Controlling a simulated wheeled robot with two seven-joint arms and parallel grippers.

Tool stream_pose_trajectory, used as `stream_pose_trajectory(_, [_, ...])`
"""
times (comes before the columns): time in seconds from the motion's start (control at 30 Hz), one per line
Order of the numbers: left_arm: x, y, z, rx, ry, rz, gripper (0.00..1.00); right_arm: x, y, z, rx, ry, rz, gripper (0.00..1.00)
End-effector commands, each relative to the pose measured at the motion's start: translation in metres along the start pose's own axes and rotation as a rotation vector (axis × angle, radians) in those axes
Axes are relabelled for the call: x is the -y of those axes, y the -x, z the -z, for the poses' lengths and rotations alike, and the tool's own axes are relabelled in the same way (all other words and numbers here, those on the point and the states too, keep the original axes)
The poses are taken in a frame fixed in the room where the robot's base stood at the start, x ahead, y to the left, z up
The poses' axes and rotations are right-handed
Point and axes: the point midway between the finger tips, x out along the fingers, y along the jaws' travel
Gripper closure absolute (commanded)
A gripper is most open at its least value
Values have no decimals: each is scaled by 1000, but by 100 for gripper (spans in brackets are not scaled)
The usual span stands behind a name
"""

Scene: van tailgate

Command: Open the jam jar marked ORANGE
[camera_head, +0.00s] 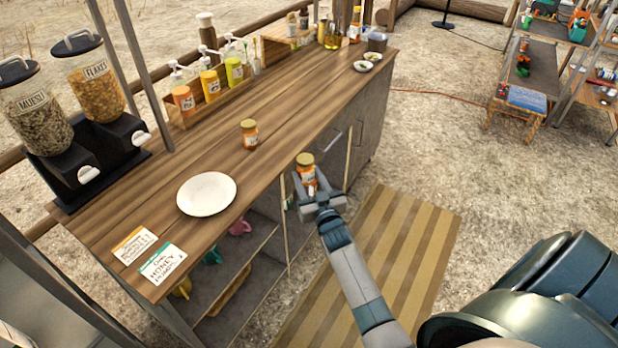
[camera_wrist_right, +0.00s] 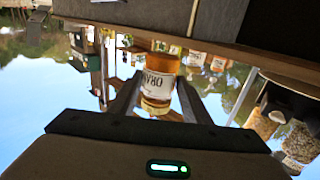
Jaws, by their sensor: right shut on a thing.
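My right gripper (camera_head: 310,193) is shut on a jam jar (camera_head: 307,175) with an orange body and a gold lid. The lid is on, at the top of the jar, clear of the fingers. The jar is held roughly upright just off the counter's front edge. My left gripper is not in view. A second, similar jar (camera_head: 249,134) stands on the wooden counter (camera_head: 285,110); its label is too small to read.
A white plate (camera_head: 207,194) lies on the counter near two label cards (camera_head: 162,263). Two cereal dispensers (camera_head: 95,85) stand at the left, and a rack of sauce bottles (camera_head: 210,84) along the back. The counter around the second jar is clear. A striped mat (camera_head: 410,240) lies on the ground.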

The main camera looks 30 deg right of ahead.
Motion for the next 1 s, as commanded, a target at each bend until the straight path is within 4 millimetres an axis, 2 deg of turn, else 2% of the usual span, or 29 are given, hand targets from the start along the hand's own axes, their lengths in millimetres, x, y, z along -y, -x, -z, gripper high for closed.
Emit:
stream_pose_trajectory(0.5, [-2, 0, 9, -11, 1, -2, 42, 0, 0, 1, -3, 0, 1, 88])
stream_pose_trajectory(0.53, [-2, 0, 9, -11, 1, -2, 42, 0, 0, 1, -3, 0, 1, 64])
stream_pose_trajectory(0.67, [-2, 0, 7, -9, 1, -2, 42, 0, 0, 1, -3, 0, 1, 95])
stream_pose_trajectory(1.0, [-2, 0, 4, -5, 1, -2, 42, 1, 0, 1, -2, 0, 1, 97])
